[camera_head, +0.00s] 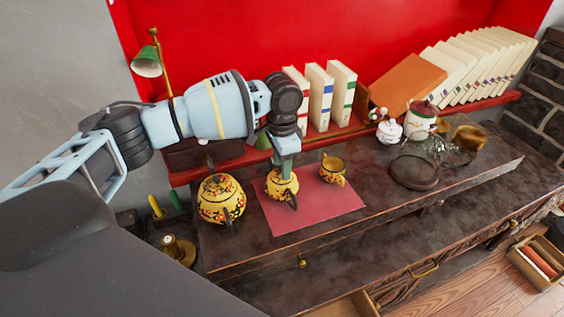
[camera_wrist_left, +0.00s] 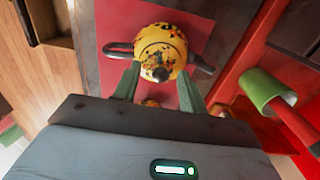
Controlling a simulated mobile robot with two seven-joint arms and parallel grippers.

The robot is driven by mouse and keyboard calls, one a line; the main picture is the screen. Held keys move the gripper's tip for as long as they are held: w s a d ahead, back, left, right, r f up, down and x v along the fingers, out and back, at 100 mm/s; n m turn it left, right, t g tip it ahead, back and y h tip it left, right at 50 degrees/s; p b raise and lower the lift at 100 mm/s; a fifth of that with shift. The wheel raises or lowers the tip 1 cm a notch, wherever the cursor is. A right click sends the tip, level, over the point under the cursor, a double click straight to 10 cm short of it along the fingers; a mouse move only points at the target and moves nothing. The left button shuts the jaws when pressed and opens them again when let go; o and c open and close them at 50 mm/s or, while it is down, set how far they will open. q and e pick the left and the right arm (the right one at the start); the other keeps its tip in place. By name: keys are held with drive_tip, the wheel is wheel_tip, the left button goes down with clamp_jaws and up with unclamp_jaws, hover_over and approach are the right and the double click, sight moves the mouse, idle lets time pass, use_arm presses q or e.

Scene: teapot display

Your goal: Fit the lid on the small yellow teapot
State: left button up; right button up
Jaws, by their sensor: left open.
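The small yellow teapot (camera_head: 279,189), painted with flowers, stands on the red mat (camera_head: 318,213). It also shows in the left wrist view (camera_wrist_left: 180,36), with its dark handle and spout on opposite sides. A yellow lid (camera_wrist_left: 158,57) with a dark knob sits on top of it and looks seated, though its full rim is not clear. My left gripper (camera_head: 283,170) points down right over the teapot. In the wrist view its green fingers (camera_wrist_left: 159,72) are apart, one on each side of the knob, with no clear contact. My right gripper is not in view.
A larger yellow teapot (camera_head: 219,201) stands left of the mat. A small yellow pot (camera_head: 332,169) stands on the mat's right side. Glassware (camera_head: 428,150), a white jar (camera_head: 389,131) and books (camera_head: 342,92) are farther right and behind. The shelf's front right is clear.

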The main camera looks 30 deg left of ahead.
use_arm(q)
drive_tip(key=shift+r, duration=3.9)
